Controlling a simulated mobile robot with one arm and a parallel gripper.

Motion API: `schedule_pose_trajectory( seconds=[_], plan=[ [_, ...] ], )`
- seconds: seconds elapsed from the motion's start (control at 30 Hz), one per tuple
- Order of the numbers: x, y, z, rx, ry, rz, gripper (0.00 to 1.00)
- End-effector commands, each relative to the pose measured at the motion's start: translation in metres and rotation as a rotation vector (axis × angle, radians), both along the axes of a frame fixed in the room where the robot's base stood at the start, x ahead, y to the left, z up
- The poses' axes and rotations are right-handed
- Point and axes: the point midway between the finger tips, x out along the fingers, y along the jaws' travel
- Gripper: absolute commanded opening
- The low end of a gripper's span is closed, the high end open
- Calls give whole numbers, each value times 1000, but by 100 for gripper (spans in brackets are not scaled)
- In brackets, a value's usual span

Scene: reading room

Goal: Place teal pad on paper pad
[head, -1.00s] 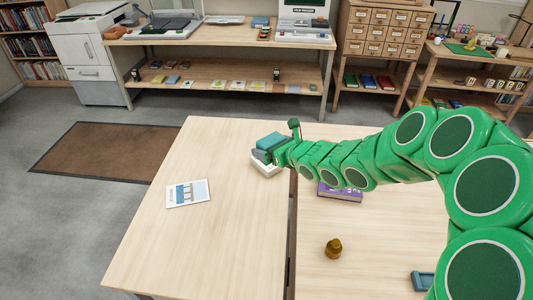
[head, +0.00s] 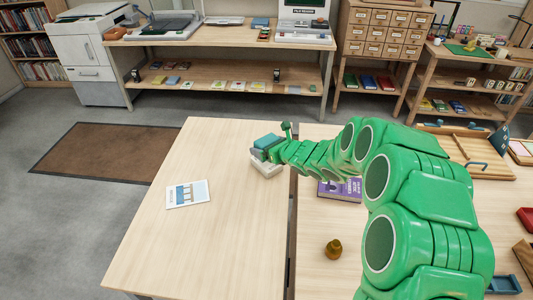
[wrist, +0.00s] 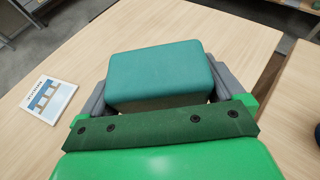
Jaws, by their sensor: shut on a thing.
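The teal pad (head: 268,141) is a small rounded block between the grey fingers of my gripper (head: 264,153). In the wrist view the teal pad (wrist: 160,72) fills the space between the fingers, its teal face up and its near side darker olive. A white, pad-like block (head: 267,170), which looks like the paper pad, lies on the left table just under my gripper. It is partly hidden by the gripper, and I cannot tell whether the teal pad touches it. The wrist view does not show it clearly.
A leaflet with a blue picture (head: 188,194) lies on the left table (head: 200,250). A purple book (head: 340,189) and a brown knobbed object (head: 334,249) are on the right table. A gap separates the tables. The left table's front is clear.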

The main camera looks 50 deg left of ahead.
Motion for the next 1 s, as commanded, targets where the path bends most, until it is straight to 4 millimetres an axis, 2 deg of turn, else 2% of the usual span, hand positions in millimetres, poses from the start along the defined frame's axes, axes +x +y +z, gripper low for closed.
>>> schedule_pose_trajectory(
  seconds=[0.33, 0.6, 1.0],
  plan=[
    [4, 8, -12, -1, -1, 1, 62],
    [5, 7, -39, 0, 0, -1, 62],
    [4, 8, -43, 0, 0, 0, 62]
  ],
)
